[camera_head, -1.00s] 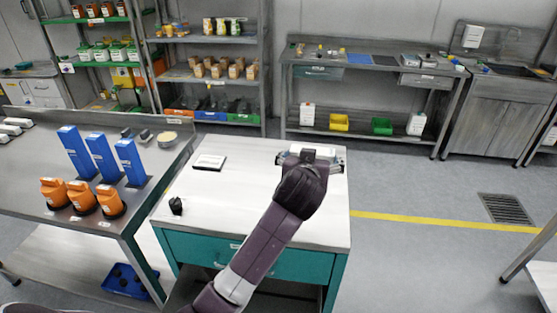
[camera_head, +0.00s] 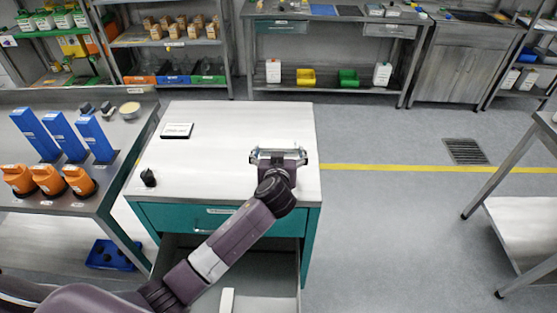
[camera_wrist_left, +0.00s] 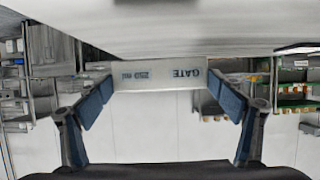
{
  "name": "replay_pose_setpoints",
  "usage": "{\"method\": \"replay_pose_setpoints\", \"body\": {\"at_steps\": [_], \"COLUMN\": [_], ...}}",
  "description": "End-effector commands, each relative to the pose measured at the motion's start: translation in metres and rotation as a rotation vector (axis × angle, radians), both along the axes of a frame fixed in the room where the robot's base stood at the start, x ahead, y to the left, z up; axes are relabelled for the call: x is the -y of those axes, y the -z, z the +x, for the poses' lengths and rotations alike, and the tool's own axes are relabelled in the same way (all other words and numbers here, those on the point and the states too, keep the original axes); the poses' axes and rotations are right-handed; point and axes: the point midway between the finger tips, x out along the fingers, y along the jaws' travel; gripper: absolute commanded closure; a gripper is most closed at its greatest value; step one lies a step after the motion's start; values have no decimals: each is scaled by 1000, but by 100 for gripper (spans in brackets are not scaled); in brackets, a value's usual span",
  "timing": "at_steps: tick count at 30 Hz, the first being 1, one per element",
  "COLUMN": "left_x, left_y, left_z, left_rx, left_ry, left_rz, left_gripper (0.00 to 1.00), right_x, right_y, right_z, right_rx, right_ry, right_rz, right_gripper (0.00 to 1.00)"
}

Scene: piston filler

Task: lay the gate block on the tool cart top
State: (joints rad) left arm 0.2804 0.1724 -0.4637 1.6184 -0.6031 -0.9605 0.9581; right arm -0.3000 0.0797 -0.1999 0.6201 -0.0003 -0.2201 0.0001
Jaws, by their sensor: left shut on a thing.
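The gate block is a pale block marked "GATE" and "250 ml". In the left wrist view the gate block (camera_wrist_left: 152,76) sits between both fingertips, its lettering upside down. My left gripper (camera_head: 278,155) is shut on it, over the right part of the tool cart top (camera_head: 215,150). In the head view the gripper mostly hides the block. In the left wrist view the pale cart top (camera_wrist_left: 180,30) fills the upper edge, close to the block. I cannot tell whether they touch. My right gripper is not in view.
A small black-and-white device (camera_head: 177,130) and a small black object (camera_head: 148,177) lie on the cart's left side. A drawer (camera_head: 260,270) is open below at the front. The bench (camera_head: 75,205) at left bears blue holders and orange-topped items. The cart's middle is clear.

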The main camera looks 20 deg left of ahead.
Motion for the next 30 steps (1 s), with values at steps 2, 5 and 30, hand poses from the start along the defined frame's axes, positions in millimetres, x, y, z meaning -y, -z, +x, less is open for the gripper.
{"method": "replay_pose_setpoints", "body": {"at_steps": [2,5,30], "left_x": [-1,-1,0], "left_y": [12,28,44], "left_z": [-1,-1,0], "left_rx": [-5,-6,-2], "left_ry": [0,0,1], "left_rz": [3,5,1], "left_gripper": [40,40,0], "right_x": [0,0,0], "right_y": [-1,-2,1], "right_z": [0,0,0], "right_rx": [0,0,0], "right_ry": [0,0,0], "right_rz": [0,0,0], "right_gripper": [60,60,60]}}
